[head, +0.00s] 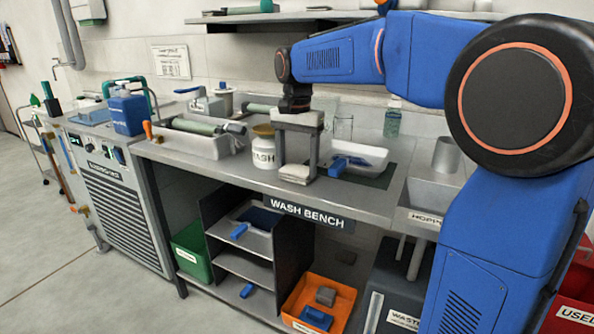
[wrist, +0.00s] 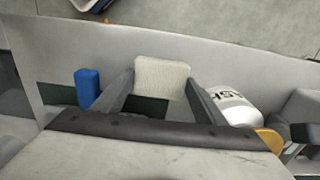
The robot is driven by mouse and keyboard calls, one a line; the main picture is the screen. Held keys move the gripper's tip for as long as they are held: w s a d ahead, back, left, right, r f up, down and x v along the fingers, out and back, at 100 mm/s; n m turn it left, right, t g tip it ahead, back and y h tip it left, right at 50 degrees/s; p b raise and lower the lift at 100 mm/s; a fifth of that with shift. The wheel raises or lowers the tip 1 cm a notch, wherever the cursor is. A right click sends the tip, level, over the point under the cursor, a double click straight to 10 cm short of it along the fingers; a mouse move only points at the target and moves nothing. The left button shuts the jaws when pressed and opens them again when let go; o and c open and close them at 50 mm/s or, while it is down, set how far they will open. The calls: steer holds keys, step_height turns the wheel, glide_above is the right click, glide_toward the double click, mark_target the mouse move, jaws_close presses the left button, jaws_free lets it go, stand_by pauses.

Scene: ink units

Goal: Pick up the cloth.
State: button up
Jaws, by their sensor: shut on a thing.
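The cloth (head: 294,174) is a small, folded, cream-coloured pad at the front edge of the wash bench (head: 230,175). It also shows in the wrist view (wrist: 162,78), between the two grey fingers. My gripper (head: 297,167) points down over the bench and is shut on the cloth, with one finger on each side of it. I cannot tell whether the cloth still touches the bench top.
A white WASH jar (head: 263,150) stands close on the left of my gripper. On the right are a white tray (head: 360,156) with a blue-handled tool (head: 348,163) and a dark green mat (head: 380,180). Under the bench are shelves and an orange crate (head: 318,290).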

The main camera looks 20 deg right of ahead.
mark_target(297, 168)
step_height(297, 168, up, 10)
stand_by(0.6)
steer(key=shift+o, duration=0.5)
